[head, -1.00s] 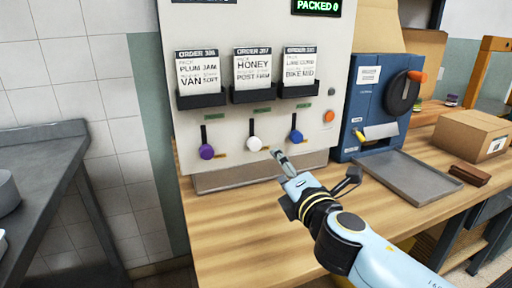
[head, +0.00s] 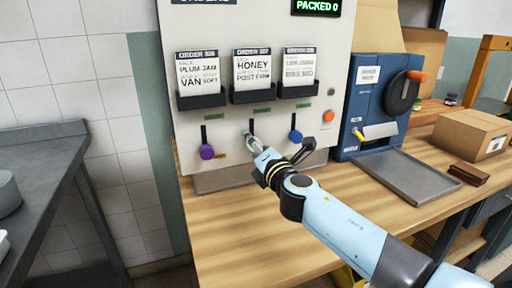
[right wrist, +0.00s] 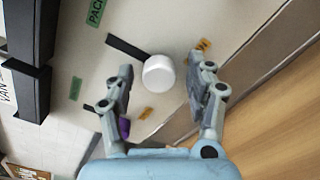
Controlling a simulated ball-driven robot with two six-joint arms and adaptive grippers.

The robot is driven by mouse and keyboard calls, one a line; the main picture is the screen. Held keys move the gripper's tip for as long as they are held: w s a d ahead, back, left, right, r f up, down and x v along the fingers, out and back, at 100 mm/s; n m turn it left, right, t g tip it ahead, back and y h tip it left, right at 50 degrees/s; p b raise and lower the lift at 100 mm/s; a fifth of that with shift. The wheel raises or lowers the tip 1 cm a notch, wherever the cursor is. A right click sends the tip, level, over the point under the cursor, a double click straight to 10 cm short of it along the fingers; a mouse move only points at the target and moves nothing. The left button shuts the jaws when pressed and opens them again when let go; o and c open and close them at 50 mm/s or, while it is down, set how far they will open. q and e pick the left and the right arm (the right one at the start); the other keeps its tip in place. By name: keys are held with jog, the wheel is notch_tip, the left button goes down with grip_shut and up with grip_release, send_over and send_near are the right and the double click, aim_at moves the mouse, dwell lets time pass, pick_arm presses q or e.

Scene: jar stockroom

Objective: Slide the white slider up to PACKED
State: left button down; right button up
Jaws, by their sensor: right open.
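The white slider (right wrist: 158,73) is a round white knob at the lower end of its dark slot in the right wrist view. A green label (right wrist: 94,12), partly readable as "PAC", lies beyond the slot's other end. My right gripper (head: 253,141) is at the panel in front of this slider and mostly hides it in the head view. In the right wrist view its two fingers are spread on either side of the knob, with gaps visible. My left gripper is not in view.
A purple slider (head: 207,152) and a blue slider (head: 295,136) flank the white one on the pale panel (head: 330,60). Order cards in dark holders (head: 253,95) are above. A blue machine (head: 372,100) and grey tray (head: 408,178) stand right.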

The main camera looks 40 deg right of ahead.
aim_at(251, 122)
grip_shut()
dwell(0.3)
notch_tip(251, 122, up, 6)
jog(key=p, duration=0.5)
jog(key=shift+f, duration=0.2)
jog(key=shift+c, duration=0.5)
grip_release()
jog(key=shift+o, duration=0.5)
jog(key=shift+s, duration=0.1)
